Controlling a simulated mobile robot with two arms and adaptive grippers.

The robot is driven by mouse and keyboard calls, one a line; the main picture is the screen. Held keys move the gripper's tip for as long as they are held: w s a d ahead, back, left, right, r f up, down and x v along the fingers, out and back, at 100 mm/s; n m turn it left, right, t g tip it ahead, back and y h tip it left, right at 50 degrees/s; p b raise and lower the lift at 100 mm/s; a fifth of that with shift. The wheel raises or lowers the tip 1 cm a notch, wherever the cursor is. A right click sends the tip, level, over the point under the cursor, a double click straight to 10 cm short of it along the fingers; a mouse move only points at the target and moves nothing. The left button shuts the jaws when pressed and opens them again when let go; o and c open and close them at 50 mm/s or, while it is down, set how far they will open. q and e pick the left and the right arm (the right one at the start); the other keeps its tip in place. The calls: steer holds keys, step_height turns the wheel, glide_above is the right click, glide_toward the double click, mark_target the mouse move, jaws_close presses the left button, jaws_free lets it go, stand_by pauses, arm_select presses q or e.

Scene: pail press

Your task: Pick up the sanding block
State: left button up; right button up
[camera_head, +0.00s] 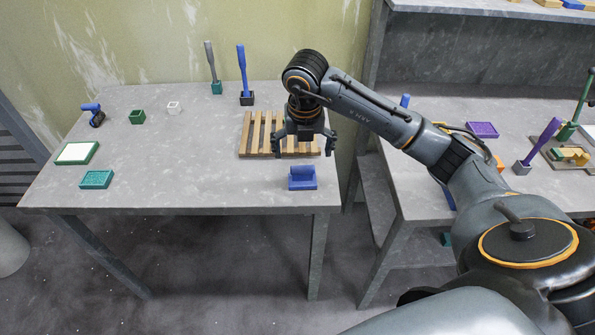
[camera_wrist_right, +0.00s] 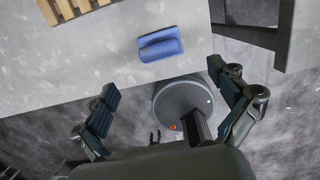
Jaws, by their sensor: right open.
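The blue sanding block (camera_head: 302,179), a flat base with a raised grip along it, lies near the front right edge of the left table (camera_head: 190,185). In the right wrist view the block (camera_wrist_right: 160,44) lies on the tabletop, ahead of and between the fingers, touching neither. My right gripper (camera_head: 304,148) is open and empty, above the table and just behind the block in the head view. Its spread fingers also show in the wrist view (camera_wrist_right: 164,82). My left gripper is not in view.
A wooden pallet (camera_head: 258,136) lies behind the block, partly hidden by my right gripper. Blue-handled (camera_head: 243,75) and grey-handled (camera_head: 211,67) tools stand at the back. Green trays (camera_head: 96,180) lie left. The table's middle is clear. A second table (camera_head: 420,195) stands right, beyond a gap.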

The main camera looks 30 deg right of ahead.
mark_target(303, 168)
steer(key=f, duration=0.4)
steer(key=shift+w+d+f, duration=0.15)
steer(key=shift+w, duration=0.2)
steer(key=shift+w+f+p, duration=0.1)
steer(key=shift+f+p, duration=0.1)
steer(key=shift+p, duration=0.1)
steer(key=shift+d+f+p, duration=0.15)
steer(key=shift+f+p, duration=0.4)
steer(key=shift+f, duration=0.2)
steer(key=f, duration=0.2)
steer(key=f+p, duration=0.1)
steer(key=shift+w+d+f, duration=0.15)
steer(key=shift+w+f, duration=0.05)
steer(key=shift+w, duration=0.05)
steer(key=shift+f, duration=0.15)
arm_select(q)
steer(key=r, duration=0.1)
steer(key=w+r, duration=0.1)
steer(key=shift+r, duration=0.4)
arm_select(e)
steer(key=c, duration=1.3)
